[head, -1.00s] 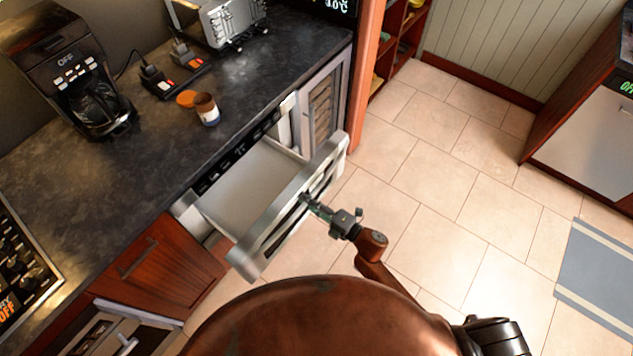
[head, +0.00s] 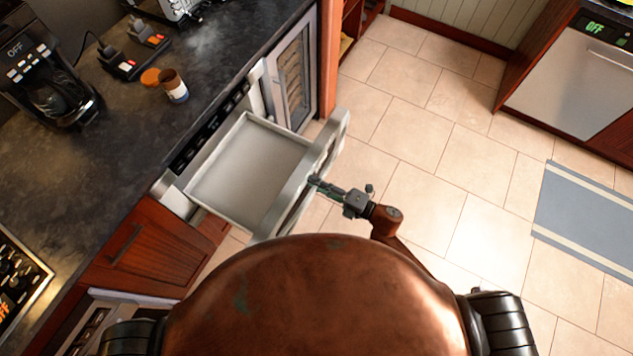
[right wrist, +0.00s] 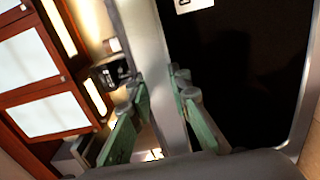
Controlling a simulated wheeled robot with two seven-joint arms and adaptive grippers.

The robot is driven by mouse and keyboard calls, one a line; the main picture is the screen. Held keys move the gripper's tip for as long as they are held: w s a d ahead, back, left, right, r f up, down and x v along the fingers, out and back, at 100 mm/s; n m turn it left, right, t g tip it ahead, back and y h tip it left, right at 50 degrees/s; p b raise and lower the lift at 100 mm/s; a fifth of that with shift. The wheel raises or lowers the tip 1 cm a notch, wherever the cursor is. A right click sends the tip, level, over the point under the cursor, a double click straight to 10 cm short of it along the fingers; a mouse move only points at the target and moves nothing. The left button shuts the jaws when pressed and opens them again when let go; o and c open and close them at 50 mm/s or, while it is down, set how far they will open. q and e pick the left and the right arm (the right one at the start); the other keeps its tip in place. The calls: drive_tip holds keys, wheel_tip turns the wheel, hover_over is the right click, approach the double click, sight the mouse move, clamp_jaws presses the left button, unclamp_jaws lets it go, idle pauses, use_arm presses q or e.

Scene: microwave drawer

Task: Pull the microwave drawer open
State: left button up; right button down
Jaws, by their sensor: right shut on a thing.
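The microwave drawer (head: 246,166) stands pulled out from under the dark counter, and its empty light-grey inside shows in the head view. Its front panel (head: 325,140) faces the floor on the right. My right gripper (head: 314,182) is shut on the handle of the drawer front. In the right wrist view the silver handle bar (right wrist: 148,75) runs between the green fingers of the right gripper (right wrist: 160,118), with the dark drawer front (right wrist: 240,70) to the right. My left gripper is not in view.
A coffee maker (head: 45,75), an open jar (head: 174,86) and an orange lid (head: 150,77) stand on the counter (head: 100,165). A red-brown cabinet (head: 150,245) is left of the drawer. Tiled floor (head: 430,150) is clear to the right, with a blue-grey rug (head: 590,210).

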drive_tip(key=c, duration=2)
unclamp_jaws()
drive_tip(key=shift+c, duration=0.2)
drive_tip(key=v, duration=1.2)
drive_tip(key=shift+f, duration=0.1)
